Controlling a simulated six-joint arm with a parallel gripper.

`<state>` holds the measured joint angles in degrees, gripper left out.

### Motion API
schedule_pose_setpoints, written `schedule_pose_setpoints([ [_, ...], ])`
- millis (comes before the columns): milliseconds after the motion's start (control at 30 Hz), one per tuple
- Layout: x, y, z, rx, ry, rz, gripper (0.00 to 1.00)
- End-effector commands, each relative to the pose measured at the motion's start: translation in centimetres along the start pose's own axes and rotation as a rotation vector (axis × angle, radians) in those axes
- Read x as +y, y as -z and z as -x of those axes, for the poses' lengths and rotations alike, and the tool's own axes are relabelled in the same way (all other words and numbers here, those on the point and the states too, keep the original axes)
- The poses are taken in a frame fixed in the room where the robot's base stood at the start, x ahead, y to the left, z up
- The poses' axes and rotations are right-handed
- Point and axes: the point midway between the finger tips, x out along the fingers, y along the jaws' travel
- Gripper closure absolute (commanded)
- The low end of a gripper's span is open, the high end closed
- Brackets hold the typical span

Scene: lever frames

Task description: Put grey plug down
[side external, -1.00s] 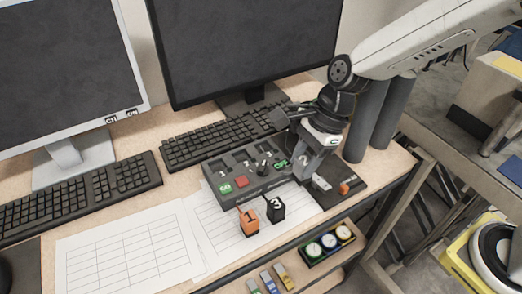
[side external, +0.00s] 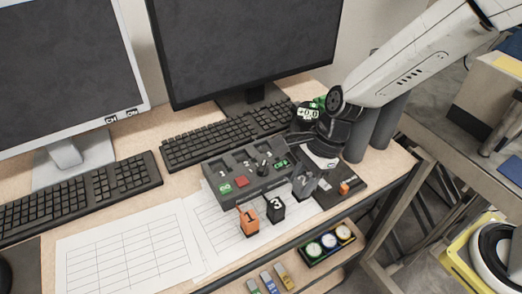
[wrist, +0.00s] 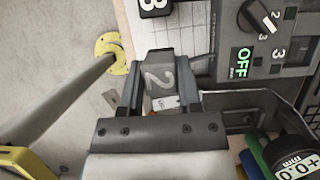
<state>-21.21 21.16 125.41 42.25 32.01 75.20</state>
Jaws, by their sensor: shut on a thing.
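The grey plug (wrist: 160,75), marked 2, is between the two fingers of my gripper (wrist: 160,88) in the wrist view. In the side view the grey plug (side external: 304,186) is low at the right of the control box, to the right of the black plug (side external: 276,210) marked 3. My gripper (side external: 308,180) is shut on it and tilted. The orange plug (side external: 248,222) marked 1 stands left of the black plug. I cannot tell whether the grey plug touches the surface under it.
The control box (side external: 215,173) with a red button and knob stands close to my gripper. A dark pad (side external: 355,180) with an orange piece lies to the right. Papers (side external: 130,245) lie to the left.

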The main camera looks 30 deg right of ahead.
Motion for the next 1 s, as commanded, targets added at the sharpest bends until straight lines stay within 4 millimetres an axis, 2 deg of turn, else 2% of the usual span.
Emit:
schedule_pose_setpoints([
  [400,0.0,1.3,-3.0,0.002,-0.001,-0.002,1.0],
  [900,0.0,1.5,-3.5,0.002,-0.001,-0.002,1.0],
  [933,0.0,1.5,-3.5,0.001,0.0,-0.001,0.47],
  [1000,0.0,1.4,-3.4,0.001,0.0,-0.001,0.25],
])
